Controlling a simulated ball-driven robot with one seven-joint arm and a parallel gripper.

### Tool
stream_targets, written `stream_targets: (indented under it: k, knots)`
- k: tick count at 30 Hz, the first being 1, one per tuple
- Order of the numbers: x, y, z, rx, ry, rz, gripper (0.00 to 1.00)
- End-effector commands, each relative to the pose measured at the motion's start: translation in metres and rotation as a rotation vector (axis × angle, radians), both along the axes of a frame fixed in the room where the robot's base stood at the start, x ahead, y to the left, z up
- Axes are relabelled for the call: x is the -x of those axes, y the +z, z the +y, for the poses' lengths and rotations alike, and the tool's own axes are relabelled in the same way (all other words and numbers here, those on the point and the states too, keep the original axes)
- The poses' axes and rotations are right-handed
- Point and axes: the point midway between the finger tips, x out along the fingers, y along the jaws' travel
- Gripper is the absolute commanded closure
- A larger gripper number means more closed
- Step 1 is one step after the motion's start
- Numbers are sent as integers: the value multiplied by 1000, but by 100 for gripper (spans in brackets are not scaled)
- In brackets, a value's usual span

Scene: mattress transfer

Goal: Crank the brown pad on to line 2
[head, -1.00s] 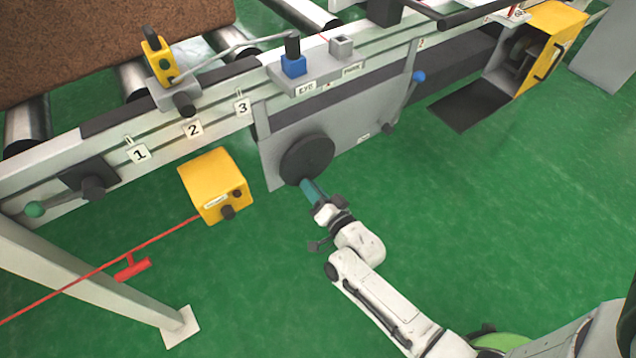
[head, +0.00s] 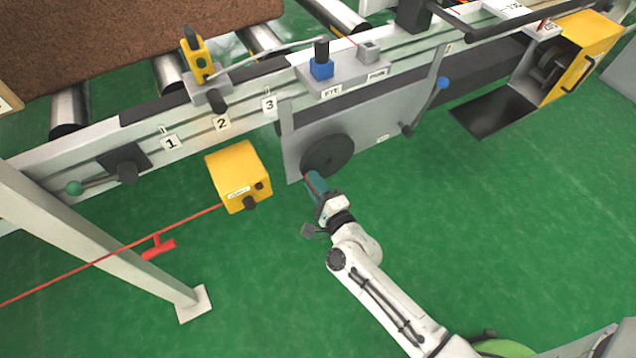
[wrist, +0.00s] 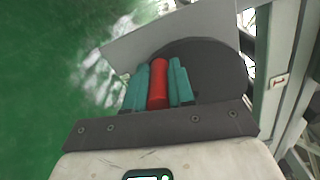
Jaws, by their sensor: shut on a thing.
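The brown pad (head: 130,45) lies on the rollers at the upper left, its right end in view and its left end cut off. The number 2 label (head: 221,124) is on the rail front, between the labels 1 (head: 171,143) and 3 (head: 268,104). A dark crank disc (head: 330,152) is on the grey panel; it also shows in the wrist view (wrist: 210,65). My gripper (head: 315,186) is at the disc's lower left edge. In the wrist view its teal fingers (wrist: 158,88) are shut on the red crank handle (wrist: 157,80).
A yellow sensor (head: 198,60) stands on the rail above label 2. A blue EYE button (head: 321,66) and grey PARK block (head: 369,52) are right of it. A yellow box (head: 238,177) and red cord (head: 110,254) are left of my gripper. Green floor is clear at right.

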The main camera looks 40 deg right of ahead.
Motion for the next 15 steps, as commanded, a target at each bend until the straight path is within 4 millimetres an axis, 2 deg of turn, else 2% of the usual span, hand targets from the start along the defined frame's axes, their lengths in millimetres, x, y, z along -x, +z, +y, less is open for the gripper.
stream_targets:
  k: [15]
  knots:
    - [-1,33,3,-467,-2,-136,100]
